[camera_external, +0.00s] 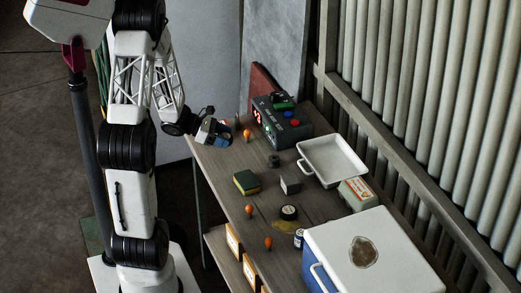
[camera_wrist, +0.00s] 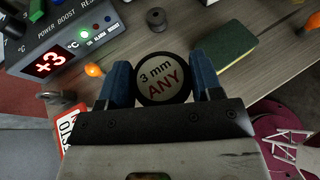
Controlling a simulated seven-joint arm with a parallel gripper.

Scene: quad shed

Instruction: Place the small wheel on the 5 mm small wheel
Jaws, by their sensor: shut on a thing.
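My gripper (camera_wrist: 163,73) is shut on a round black wheel with a pale face reading "3 mm ANY" (camera_wrist: 162,86), held between its blue fingers. In the external view my gripper (camera_external: 217,133) is over the far left end of the table; the held wheel is hard to make out there. A round black wheel-like piece with a pale top (camera_external: 289,212) is on the table, nearer the camera, well away from my gripper. A similar dark piece with a pale label (camera_external: 299,238) is beside the cooler. No 5 mm marking is legible.
A control box (camera_external: 281,121) with a red display stands close to my gripper. A sponge (camera_external: 246,182), grey block (camera_external: 291,185), dark spool (camera_external: 274,161), white tray (camera_external: 334,158) and orange bulbs (camera_external: 249,210) are spread about. A large white-lidded cooler (camera_external: 385,235) fills the near right.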

